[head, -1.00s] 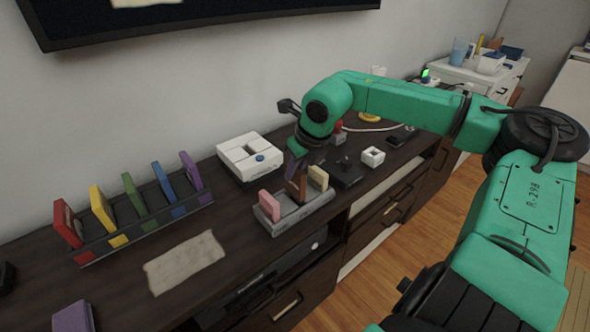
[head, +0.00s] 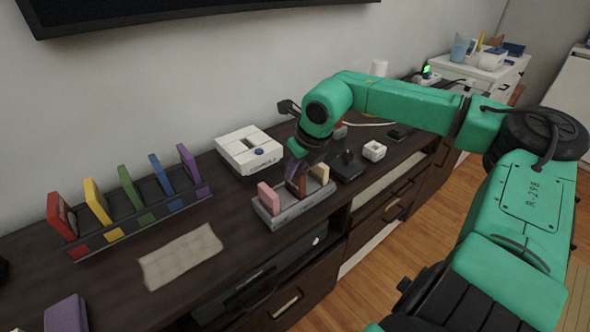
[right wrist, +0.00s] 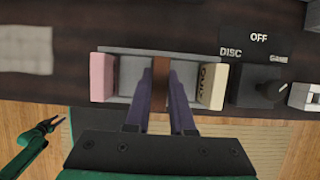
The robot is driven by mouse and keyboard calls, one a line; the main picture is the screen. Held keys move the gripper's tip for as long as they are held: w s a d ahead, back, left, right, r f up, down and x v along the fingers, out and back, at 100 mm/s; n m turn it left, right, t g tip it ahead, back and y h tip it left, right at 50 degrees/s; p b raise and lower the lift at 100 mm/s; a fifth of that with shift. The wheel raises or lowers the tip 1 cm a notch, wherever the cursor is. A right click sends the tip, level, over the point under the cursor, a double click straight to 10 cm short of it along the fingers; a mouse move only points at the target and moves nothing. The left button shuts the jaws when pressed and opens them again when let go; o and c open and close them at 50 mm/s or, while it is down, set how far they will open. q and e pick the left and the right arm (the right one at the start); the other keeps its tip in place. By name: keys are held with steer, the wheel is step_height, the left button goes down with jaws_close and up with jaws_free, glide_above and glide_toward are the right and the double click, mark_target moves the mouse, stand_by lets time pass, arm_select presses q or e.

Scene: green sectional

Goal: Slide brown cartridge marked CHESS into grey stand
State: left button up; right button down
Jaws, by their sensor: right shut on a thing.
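The brown cartridge (head: 299,184) stands upright at the middle slot of the grey stand (head: 287,216), between a pink cartridge (head: 269,198) and a cream one (head: 320,173). My right gripper (head: 296,172) is shut on it from above. The right wrist view shows the brown cartridge (right wrist: 160,72) between the purple fingers (right wrist: 165,95), over the stand (right wrist: 130,72). Its marking is not readable, and the fingers hide its lower end, so I cannot tell how deep it sits. My left gripper (right wrist: 50,126) is open and empty at lower left in the right wrist view.
A dark rack (head: 140,226) of coloured cartridges stands at left. A white console (head: 248,152) is behind the stand. A black switch box (head: 347,166) sits close on the stand's right. A beige cloth (head: 180,256) lies in front of the rack.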

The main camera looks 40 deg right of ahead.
arm_select(q)
steer(key=shift+f+b, duration=0.85)
steer(key=shift+f, duration=0.1)
arm_select(e)
steer(key=shift+f, duration=1.05)
steer(key=c, duration=0.7)
jaws_free()
steer(key=shift+r, duration=0.1)
arm_select(q)
steer(key=w, duration=0.1)
steer(key=w+r, duration=0.1)
steer(key=shift+w+d, duration=0.3)
arm_select(e)
steer(key=v, duration=1.4)
steer(key=shift+r, duration=0.25)
arm_select(q)
steer(key=shift+s, duration=0.1)
